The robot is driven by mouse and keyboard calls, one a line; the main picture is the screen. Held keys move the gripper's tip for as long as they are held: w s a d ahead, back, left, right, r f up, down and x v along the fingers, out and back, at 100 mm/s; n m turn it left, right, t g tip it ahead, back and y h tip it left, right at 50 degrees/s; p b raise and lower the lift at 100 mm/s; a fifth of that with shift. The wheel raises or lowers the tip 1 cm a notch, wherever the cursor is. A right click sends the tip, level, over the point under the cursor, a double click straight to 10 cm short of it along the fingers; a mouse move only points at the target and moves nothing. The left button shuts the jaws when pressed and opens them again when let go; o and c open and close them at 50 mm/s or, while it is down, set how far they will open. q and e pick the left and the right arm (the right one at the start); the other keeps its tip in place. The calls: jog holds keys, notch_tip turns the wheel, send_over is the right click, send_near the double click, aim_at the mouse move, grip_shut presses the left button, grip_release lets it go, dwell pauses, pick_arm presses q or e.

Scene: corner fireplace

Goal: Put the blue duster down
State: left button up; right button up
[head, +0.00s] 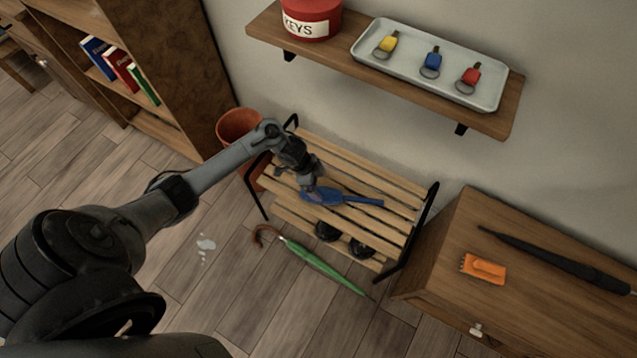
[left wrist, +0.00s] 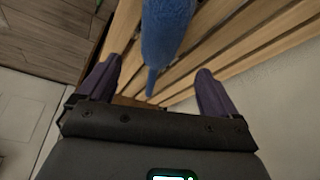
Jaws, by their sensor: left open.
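The blue duster (head: 340,198) lies on the slatted wooden rack (head: 391,188), along the slats. In the left wrist view the duster (left wrist: 165,38) lies between and just beyond the fingers, its narrow end toward the gripper. My left gripper (head: 311,190) is at the duster's left end, over the rack. In the left wrist view its two fingers (left wrist: 157,92) are spread, with a gap on each side of the duster. My right gripper is not in view.
A green umbrella (head: 312,266) lies on the floor before the rack, and dark shoes (head: 328,232) sit on its lower level. A terracotta pot (head: 238,127) stands behind left. A wall shelf (head: 508,105) overhangs behind; a wooden cabinet (head: 455,250) stands right.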

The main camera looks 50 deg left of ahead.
pick_arm(q)
jog(key=s+d+r+n+t+y, duration=0.1)
jog(key=s+d+r, duration=0.2)
jog(key=d, duration=0.3)
jog(key=s+d+r+n+t+y, duration=0.2)
jog(key=s+d+r, duration=0.1)
jog(key=s+d, duration=0.15)
jog(key=s+r+n+g, duration=0.2)
jog(key=s+r+n, duration=0.3)
jog(key=s+r, duration=0.5)
jog(key=shift+s+d, duration=0.45)
jog(key=shift+s, duration=0.6)
jog(key=shift+r, duration=0.15)
notch_tip(320, 180, up, 51)
jog(key=p, duration=5.1)
jog(key=shift+f, duration=0.2)
